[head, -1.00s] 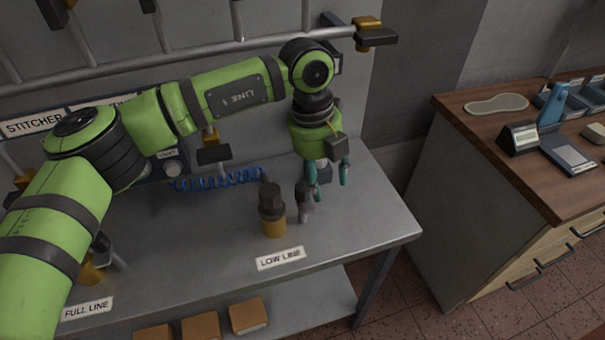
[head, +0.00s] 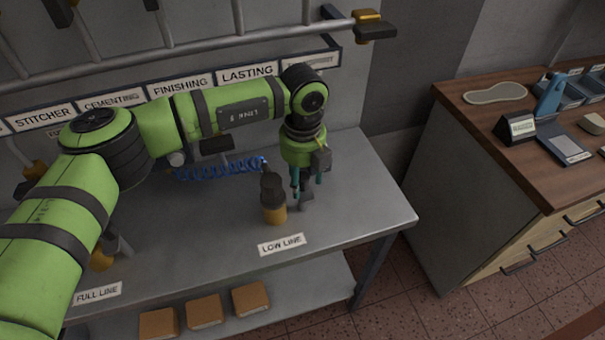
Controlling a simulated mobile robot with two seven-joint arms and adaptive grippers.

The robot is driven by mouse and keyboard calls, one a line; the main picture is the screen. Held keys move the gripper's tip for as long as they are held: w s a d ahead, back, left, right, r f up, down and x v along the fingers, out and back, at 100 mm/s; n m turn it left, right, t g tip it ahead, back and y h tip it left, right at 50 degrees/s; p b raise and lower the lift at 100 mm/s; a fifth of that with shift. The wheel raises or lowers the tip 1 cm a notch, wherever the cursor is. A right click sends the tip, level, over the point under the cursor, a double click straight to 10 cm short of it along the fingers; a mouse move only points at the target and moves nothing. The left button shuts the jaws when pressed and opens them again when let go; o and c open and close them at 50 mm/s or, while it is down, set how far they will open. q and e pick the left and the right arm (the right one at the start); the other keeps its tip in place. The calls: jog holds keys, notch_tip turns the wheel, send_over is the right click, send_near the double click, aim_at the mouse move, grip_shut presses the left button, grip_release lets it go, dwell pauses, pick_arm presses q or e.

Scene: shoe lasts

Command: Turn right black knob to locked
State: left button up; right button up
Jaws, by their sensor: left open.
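On the grey bench, behind the LOW LINE label (head: 282,244), stands an upright brass fitting with a tall black knob (head: 272,188) on top. Just right of it is a smaller dark part with a grey lower end (head: 306,203), partly hidden by my left gripper. My left gripper (head: 308,188) points down with its teal fingers apart, above and around the top of this smaller part; I cannot tell whether they touch it. A second brass fitting (head: 102,258) near the FULL LINE label (head: 98,293) is mostly hidden by my left arm. My right gripper is not in view.
A blue coiled hose (head: 220,170) lies behind the fittings. A pipe rail (head: 200,45) with brass valves runs above the bench. Brown blocks (head: 204,310) sit on the lower shelf. The bench's right end is clear; a wooden-topped cabinet (head: 470,120) stands further right.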

pick_arm(q)
grip_shut()
